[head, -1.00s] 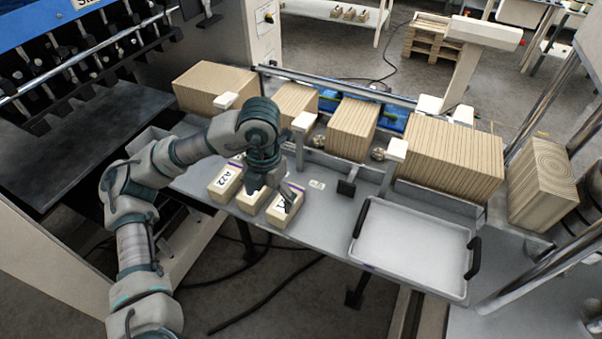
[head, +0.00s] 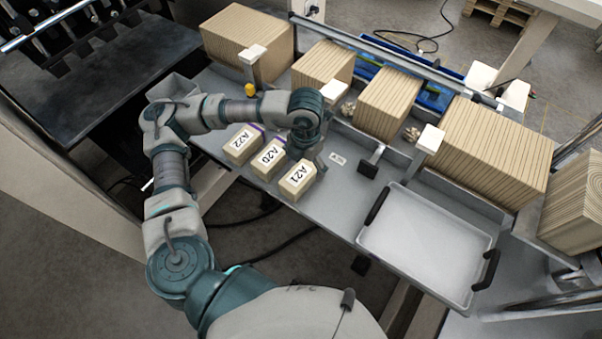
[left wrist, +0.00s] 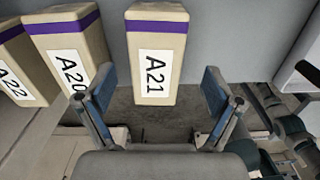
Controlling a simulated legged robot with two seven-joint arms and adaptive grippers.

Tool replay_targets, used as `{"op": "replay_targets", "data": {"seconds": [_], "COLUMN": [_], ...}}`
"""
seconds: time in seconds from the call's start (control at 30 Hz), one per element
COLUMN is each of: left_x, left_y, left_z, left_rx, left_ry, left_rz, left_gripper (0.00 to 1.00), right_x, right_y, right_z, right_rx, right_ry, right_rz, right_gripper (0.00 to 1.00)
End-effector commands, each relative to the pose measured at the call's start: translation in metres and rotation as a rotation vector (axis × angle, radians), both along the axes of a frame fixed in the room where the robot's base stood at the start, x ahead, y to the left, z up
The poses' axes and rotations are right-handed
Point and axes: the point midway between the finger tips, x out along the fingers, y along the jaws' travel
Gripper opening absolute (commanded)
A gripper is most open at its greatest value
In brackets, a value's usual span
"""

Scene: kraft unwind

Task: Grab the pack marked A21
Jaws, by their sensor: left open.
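The pack marked A21 (head: 297,180) is a tan block with a white label and a purple band. It stands at the right end of a row of three packs on the grey table. In the left wrist view the A21 pack (left wrist: 156,55) lies ahead, between the lines of my two fingers. My left gripper (left wrist: 157,95) is open and empty there; in the head view the gripper (head: 308,150) is just behind the A21 pack, partly hidden by its own wrist. The A20 pack (head: 268,160) and A22 pack (head: 243,146) stand to its left. My right gripper is not in view.
A grey tray (head: 425,244) with black handles sits to the right on the table. Large stacks of kraft sheets (head: 388,104) stand along the back. The A20 pack stands close beside A21. Bare table lies right of A21.

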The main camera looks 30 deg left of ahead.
Motion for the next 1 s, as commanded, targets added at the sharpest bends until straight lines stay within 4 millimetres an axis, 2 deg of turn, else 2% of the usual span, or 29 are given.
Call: {"op": "replay_targets", "data": {"seconds": [0.23, 0.37, 0.5, 0.77, 1.0], "left_x": [-0.004, -0.008, -0.007, -0.007, -0.007], "left_y": [0.003, 0.009, 0.008, 0.009, 0.009], "left_z": [-0.019, -0.038, -0.057, -0.061, -0.061], "left_rx": [0.001, 0.003, 0.0, -0.001, 0.0], "left_ry": [0.003, 0.004, 0.001, 0.0, 0.0], "left_rz": [0.0, 0.0, 0.0, 0.0, 0.0], "left_gripper": [0.92, 0.92, 0.92, 0.92, 0.32], "right_x": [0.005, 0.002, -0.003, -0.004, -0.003], "right_y": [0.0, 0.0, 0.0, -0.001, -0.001], "right_z": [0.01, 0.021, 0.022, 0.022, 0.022], "right_rx": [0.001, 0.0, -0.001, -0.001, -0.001], "right_ry": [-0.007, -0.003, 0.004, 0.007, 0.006], "right_rz": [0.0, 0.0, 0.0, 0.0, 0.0], "right_gripper": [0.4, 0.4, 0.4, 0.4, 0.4]}}
